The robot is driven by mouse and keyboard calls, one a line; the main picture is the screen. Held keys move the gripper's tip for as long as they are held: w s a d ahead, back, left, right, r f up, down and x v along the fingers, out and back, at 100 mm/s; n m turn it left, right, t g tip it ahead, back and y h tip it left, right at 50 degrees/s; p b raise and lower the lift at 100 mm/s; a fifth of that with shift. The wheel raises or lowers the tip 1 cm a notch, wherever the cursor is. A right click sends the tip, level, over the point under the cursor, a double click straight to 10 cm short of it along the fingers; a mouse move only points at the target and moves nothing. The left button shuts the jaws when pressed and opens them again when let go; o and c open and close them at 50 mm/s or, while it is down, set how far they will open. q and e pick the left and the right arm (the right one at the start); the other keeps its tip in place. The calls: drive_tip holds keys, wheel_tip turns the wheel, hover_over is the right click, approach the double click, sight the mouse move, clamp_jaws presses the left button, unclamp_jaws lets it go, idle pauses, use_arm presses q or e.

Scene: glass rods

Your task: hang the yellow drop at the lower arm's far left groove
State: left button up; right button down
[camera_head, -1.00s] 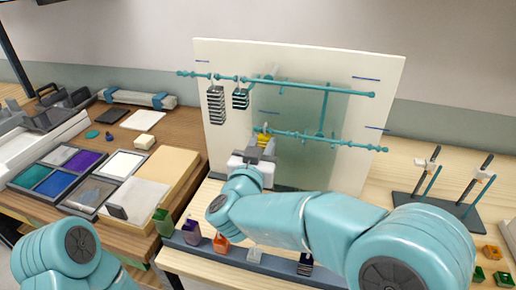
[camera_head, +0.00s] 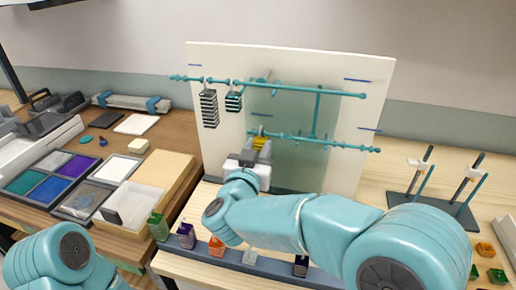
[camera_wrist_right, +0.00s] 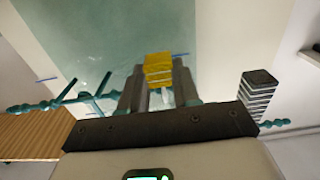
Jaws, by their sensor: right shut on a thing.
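The yellow drop (camera_head: 260,133) is at the left end of the lower teal arm (camera_head: 320,142), in front of the white board. My right gripper (camera_head: 258,146) is shut on it from below. In the right wrist view the yellow, block-like drop (camera_wrist_right: 158,66) stands up between the two fingers (camera_wrist_right: 158,88). The fingers and drop cover the arm's left end, so I cannot tell whether the drop touches the groove. My left gripper is out of view; only part of its arm shows at lower left.
Two black-and-white striped drops (camera_head: 209,108) (camera_head: 233,101) hang from the upper arm (camera_head: 290,88), on its left side. A dark rail with several coloured drops (camera_head: 216,246) runs below my right arm. A rod stand (camera_head: 430,212) is at right. Trays of colour (camera_head: 50,182) lie at left.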

drive_tip(key=shift+a+f, duration=0.1)
drive_tip(key=shift+f, duration=0.05)
idle(0.4)
drive_tip(key=shift+f, duration=0.4)
drive_tip(key=c, duration=0.8)
unclamp_jaws()
drive_tip(key=shift+o, duration=0.3)
drive_tip(key=shift+s, duration=0.1)
